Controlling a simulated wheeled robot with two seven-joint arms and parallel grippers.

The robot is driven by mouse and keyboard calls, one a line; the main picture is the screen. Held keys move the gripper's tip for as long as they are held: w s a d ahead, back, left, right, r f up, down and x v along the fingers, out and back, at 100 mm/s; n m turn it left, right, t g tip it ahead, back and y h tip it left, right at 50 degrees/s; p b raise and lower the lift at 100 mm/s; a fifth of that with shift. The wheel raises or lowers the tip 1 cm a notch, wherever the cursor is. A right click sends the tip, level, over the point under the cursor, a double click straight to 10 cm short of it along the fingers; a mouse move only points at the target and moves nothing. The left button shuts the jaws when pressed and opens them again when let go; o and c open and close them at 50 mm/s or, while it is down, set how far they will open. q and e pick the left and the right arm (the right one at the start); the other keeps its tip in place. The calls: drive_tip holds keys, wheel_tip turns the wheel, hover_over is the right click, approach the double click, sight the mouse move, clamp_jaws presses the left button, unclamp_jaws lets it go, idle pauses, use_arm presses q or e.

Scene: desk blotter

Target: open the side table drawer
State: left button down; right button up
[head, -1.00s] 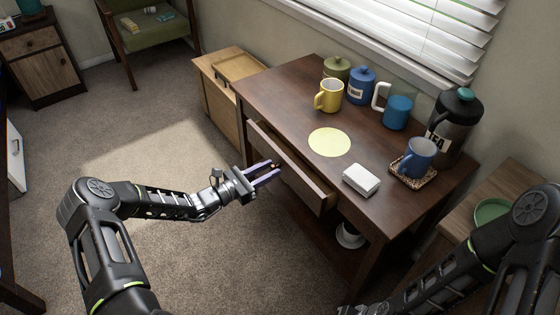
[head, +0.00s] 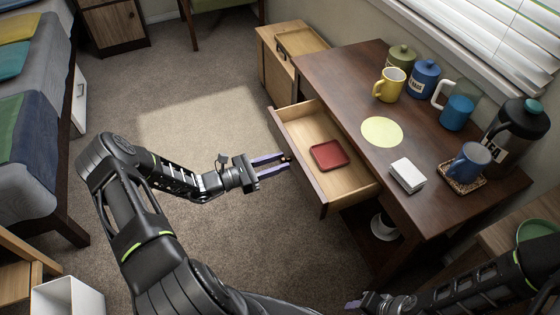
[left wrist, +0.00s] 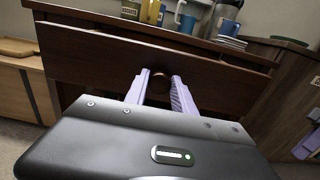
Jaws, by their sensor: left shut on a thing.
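The dark wooden side table (head: 330,62) stands right of centre in the head view. Its drawer (head: 350,187) is pulled out toward my left arm, showing a pale wood interior. A red square tray (head: 330,154) lies in the drawer. My left gripper (head: 285,160) is shut on the knob at the middle of the drawer front. In the left wrist view the round knob (left wrist: 160,79) sits between the purple fingers, against the dark drawer front (left wrist: 100,64). My right gripper (head: 354,303) is low at the bottom edge, mostly hidden; its jaw opening cannot be made out.
The tabletop holds a yellow mug (head: 389,85), a white box (head: 407,175), canisters, a blue mug (head: 468,162) on a coaster and a dark tea flask (head: 516,130). A white cup (head: 384,227) sits on the lower shelf. Carpet in front of the drawer is clear.

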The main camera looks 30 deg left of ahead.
use_arm(q)
drive_tip(key=c, duration=1.1)
unclamp_jaws()
drive_tip(key=v, duration=0.7)
drive_tip(key=shift+s+a, duration=0.25)
drive_tip(key=shift+s, duration=0.05)
